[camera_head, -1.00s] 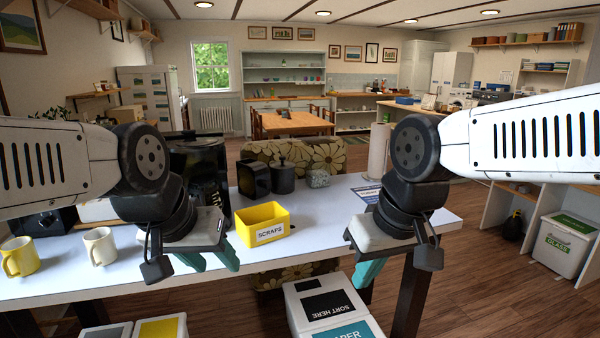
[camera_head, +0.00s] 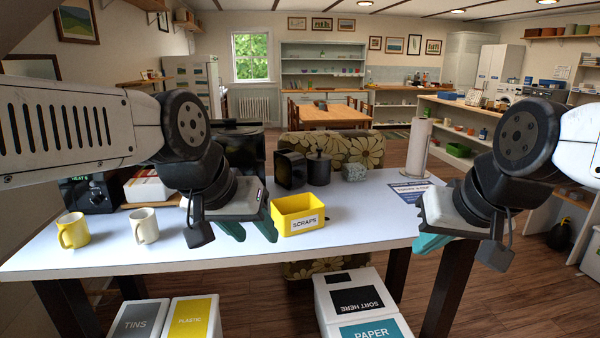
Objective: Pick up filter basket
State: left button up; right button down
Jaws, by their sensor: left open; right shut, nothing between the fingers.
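I cannot make out a filter basket in the head view. A black machine (camera_head: 258,150), perhaps a coffee maker, stands on the white table (camera_head: 340,228) behind my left gripper, which hides part of it. My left gripper (camera_head: 248,231) is open, fingers pointing down over the table, just left of the yellow SCRAPS tub (camera_head: 298,224) in the picture. I see nothing between its fingers. My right gripper (camera_head: 430,244) is shut and empty near the table's right end, beside a printed sheet (camera_head: 408,196).
A yellow mug (camera_head: 74,232) and a white mug (camera_head: 145,226) stand at the table's left. A black box (camera_head: 291,170), a black canister (camera_head: 319,169) and a paper towel roll (camera_head: 419,150) stand along the back. Lidded bins (camera_head: 360,305) are below. The table's front middle is clear.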

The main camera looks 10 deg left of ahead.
aim_at(290, 165)
jog(key=i+z, duration=0.4)
jog(key=i, duration=0.2)
jog(key=i+j+z, duration=0.4)
jog(key=i, duration=0.15)
jog(key=l, duration=0.1)
